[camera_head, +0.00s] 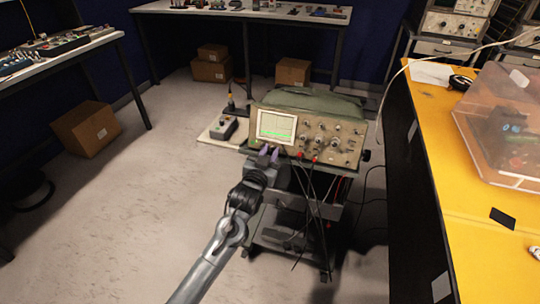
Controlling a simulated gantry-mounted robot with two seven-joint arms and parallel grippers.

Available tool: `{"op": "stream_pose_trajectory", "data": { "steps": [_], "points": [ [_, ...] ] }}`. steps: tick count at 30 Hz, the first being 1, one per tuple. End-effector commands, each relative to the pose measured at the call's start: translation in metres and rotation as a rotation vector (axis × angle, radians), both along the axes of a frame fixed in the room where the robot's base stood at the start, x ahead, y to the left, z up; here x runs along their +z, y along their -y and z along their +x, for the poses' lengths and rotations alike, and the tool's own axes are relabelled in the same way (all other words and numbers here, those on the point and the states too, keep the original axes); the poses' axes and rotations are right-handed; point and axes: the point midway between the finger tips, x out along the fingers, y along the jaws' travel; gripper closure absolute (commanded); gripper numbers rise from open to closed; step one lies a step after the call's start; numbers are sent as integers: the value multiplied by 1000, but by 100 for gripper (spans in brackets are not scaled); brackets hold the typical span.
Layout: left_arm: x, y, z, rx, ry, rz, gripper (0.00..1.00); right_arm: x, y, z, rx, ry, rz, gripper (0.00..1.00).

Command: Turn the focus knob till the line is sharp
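A beige oscilloscope (343,150) stands on a dark cart, its front panel facing me. Its small screen (277,126) shows a green trace low down; I cannot tell how sharp it is. Several knobs (320,125) sit right of the screen. My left gripper (269,153) is at the panel just below the screen. Which knob is for focus is not readable, and the gripper covers part of the panel there. I cannot tell if the fingertips touch a knob. My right gripper is not in view.
Red and dark cables (316,180) hang from the panel beside my gripper. A soldering station (223,127) stands on a shelf at left. A yellow bench (430,130) with a clear plastic box (510,130) is at right. The floor at left is mostly clear.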

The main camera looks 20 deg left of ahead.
Motion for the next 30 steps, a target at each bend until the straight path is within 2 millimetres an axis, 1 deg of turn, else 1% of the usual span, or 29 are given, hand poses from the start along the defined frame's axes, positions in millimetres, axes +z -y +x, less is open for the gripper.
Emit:
{"op": "stream_pose_trajectory", "data": {
  "steps": [9,14,20,23,26,30],
  "points": [
    [0,0,2,0,-1,0,75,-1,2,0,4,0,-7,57],
    [0,0,2,0,-1,0,100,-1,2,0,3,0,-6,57],
    [0,0,2,-1,-1,2,100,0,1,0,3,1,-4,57],
    [1,0,2,-4,-2,13,100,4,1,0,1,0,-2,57],
    [3,-1,2,-12,-3,40,100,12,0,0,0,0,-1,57],
    [6,-2,2,-32,-6,105,100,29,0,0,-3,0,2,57]
  ]
}}
